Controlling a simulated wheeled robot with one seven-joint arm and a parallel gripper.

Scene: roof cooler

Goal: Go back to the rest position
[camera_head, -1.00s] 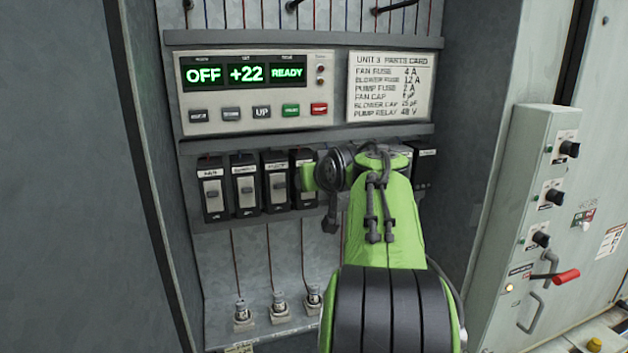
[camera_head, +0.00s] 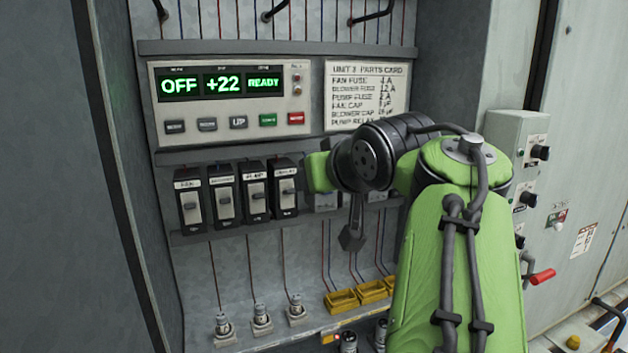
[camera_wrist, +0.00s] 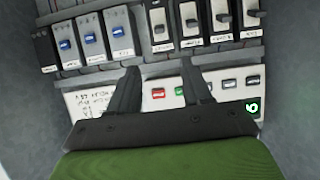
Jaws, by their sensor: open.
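My gripper (camera_wrist: 160,95) shows in the wrist view with its two dark fingers apart and nothing between them. In that view it is in front of the control panel (camera_wrist: 225,90) and the breaker row. In the head view my green arm (camera_head: 465,240) covers the right part of the cabinet, and the fingertips cannot be made out clearly there. The display panel (camera_head: 235,95) reads OFF, +22 and READY. A row of black switches (camera_head: 237,195) sits on the shelf below it, levers at mid-height.
A parts card (camera_head: 366,90) hangs right of the display, partly hidden by my arm. Fuse-like parts (camera_head: 262,320) and yellow trays (camera_head: 342,300) sit on the lower ledge. A grey control box (camera_head: 515,165) with knobs and a red-handled lever (camera_head: 542,277) stand at right. Cabinet walls flank the recess.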

